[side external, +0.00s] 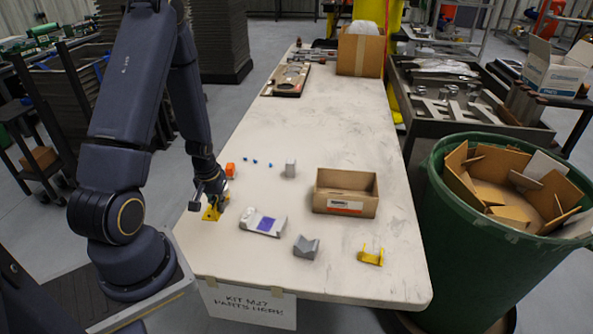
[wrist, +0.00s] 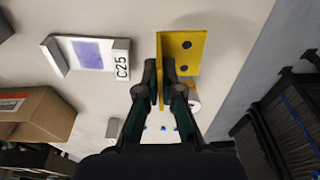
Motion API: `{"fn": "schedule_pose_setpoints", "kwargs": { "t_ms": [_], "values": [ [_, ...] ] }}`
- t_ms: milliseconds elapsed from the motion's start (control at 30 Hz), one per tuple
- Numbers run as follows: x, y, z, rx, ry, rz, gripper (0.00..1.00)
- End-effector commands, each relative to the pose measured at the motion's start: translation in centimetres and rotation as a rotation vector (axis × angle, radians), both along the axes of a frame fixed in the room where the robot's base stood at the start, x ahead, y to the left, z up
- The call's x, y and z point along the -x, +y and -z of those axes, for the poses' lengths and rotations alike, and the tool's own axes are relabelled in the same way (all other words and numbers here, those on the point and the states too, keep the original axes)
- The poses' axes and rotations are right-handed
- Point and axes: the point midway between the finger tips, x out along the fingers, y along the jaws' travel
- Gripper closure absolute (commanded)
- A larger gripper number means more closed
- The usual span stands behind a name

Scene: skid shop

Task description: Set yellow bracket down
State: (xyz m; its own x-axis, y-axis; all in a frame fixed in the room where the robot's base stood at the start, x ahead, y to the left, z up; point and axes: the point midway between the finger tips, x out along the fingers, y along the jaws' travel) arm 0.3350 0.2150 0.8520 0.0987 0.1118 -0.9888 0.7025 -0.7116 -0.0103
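The yellow bracket (side external: 212,213) is an angled piece near the left edge of the pale table (side external: 330,140). In the wrist view the yellow bracket (wrist: 188,45) shows two dark holes in one flange. My gripper (side external: 210,196) points down over it, and in the wrist view my gripper (wrist: 160,82) has its fingers shut on the upright flange. The bracket is at or very near the tabletop; I cannot tell whether it touches. A second yellow piece (side external: 371,257) stands apart near the table's front right.
A grey part with a purple patch (side external: 262,222), a grey V-shaped block (side external: 306,247) and an open cardboard box (side external: 345,193) stand to the right. An orange piece (side external: 230,170) is just behind my gripper. A paper sign (side external: 248,305) hangs on the front edge.

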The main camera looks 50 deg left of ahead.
Motion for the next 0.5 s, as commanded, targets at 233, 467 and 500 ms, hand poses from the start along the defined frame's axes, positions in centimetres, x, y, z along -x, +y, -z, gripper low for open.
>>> {"fn": "schedule_pose_setpoints", "kwargs": {
  "t_ms": [233,467,500],
  "values": [
    [0.2,0.2,3.6,0.000,0.003,-0.008,1.00],
    [0.1,0.2,6.6,-0.001,0.003,-0.009,1.00],
    [0.2,0.2,6.8,-0.001,0.003,-0.009,1.00]
  ]
}}
